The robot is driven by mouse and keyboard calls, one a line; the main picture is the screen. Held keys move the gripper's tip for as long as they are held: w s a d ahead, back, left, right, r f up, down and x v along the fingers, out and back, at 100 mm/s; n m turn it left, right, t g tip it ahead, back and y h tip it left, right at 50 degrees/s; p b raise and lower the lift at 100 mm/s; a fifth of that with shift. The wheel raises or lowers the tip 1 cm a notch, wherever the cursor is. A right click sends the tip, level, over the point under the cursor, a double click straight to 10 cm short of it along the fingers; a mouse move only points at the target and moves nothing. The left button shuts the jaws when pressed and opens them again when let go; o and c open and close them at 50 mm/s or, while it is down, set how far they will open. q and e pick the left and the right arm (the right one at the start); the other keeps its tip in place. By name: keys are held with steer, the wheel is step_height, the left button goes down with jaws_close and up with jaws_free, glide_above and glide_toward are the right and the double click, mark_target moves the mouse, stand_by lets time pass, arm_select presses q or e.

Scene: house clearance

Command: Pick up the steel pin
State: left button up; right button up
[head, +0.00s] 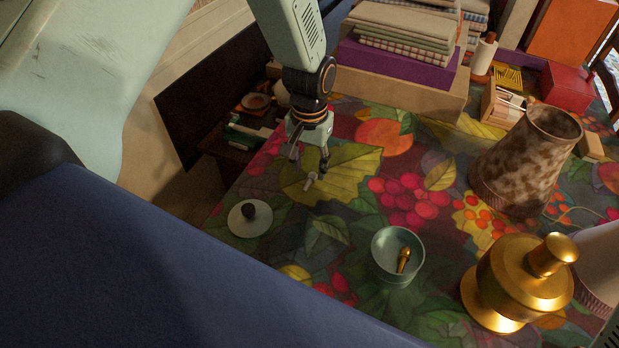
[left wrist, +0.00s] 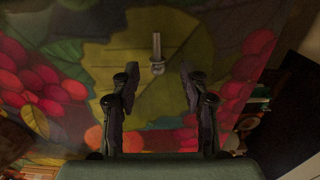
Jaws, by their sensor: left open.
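The steel pin (head: 310,182) is a small grey pin with a wider head. It lies on the leaf-and-berry patterned cloth, over a yellow-green leaf print. In the left wrist view the pin (left wrist: 157,52) shows upper middle, in line with the gap between the fingers and just beyond their tips. My left gripper (head: 309,164) is open and empty, pointing down just above and behind the pin in the head view. Its two fingers (left wrist: 160,78) stand apart in the left wrist view. I cannot tell its exact height over the cloth. My right gripper is not in view.
A pale lid with a dark knob (head: 249,217) lies nearby on the left. A green bowl (head: 397,256) holds a small brass piece. A brass pot (head: 516,283) and a mottled shade (head: 527,160) stand right. Folded cloths (head: 405,27) are stacked on boxes behind.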

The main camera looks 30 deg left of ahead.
mark_target(309, 182)
arm_select(q)
steer(key=f, duration=0.2)
steer(key=shift+w+d+f, duration=0.1)
steer(key=shift+d+f, duration=0.25)
steer(key=shift+f, duration=0.05)
steer(key=shift+a, duration=0.25)
steer(key=shift+c, duration=0.2)
steer(key=shift+d, duration=0.2)
steer(key=c, duration=0.6)
steer(key=shift+a, duration=0.15)
jaws_close()
